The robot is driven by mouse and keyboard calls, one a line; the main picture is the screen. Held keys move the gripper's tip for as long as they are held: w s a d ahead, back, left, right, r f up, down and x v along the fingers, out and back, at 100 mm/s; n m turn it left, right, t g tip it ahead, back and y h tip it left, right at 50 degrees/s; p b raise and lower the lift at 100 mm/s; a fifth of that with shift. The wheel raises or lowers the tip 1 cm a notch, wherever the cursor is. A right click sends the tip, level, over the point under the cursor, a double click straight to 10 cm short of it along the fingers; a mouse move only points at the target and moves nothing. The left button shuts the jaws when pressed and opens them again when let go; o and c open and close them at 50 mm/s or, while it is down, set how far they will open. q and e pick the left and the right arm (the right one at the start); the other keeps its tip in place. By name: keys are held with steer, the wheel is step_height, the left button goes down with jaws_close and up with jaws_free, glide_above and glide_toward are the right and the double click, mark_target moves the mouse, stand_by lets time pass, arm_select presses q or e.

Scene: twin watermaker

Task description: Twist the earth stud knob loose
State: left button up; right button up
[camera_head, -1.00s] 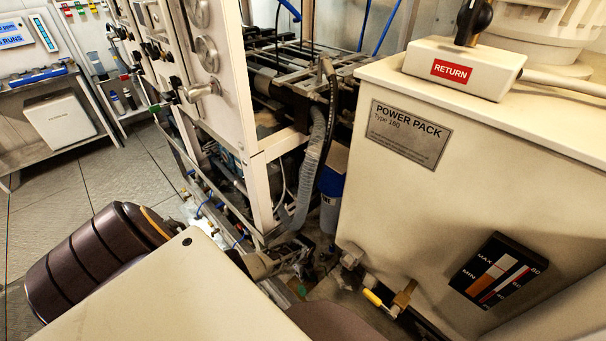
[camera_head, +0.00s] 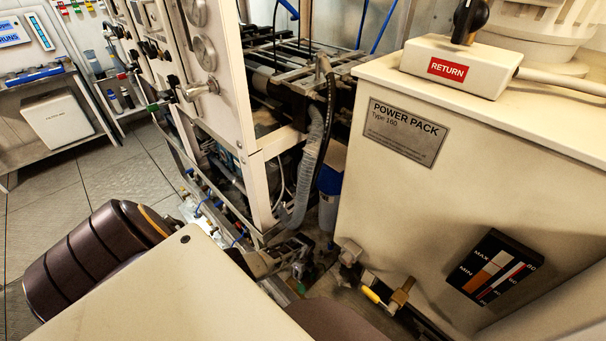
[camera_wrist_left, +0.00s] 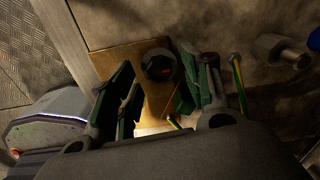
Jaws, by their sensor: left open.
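The earth stud knob (camera_wrist_left: 158,65) is a dark round knob with a small red mark. It sits on a tan, brass-coloured plate (camera_wrist_left: 112,62) in the left wrist view. My left gripper (camera_wrist_left: 160,97) is open, its green-padded fingers apart and empty. In that view the knob appears just beyond the gap between the fingertips; I cannot tell the exact distance. In the head view my left gripper (camera_head: 296,258) is low between the white frame and the power pack. The knob cannot be made out there. My right gripper is not in view.
Green-and-yellow wires (camera_wrist_left: 238,84) run close beside the right-hand finger. A metal bolt (camera_wrist_left: 283,50) lies to the right. The power pack (camera_head: 430,210) and a brass valve with a yellow handle (camera_head: 385,297) stand right of the gripper. A ribbed grey hose (camera_head: 308,170) hangs above.

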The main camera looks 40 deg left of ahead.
arm_select(q)
steer(key=shift+a+r, duration=0.1)
steer(key=shift+r, duration=0.1)
steer(key=shift+w+r, duration=0.1)
steer(key=shift+r, duration=0.45)
step_height(320, 180, up, 10)
steer(key=shift+r, duration=0.2)
stand_by(0.9)
steer(key=shift+s, duration=0.2)
stand_by(0.6)
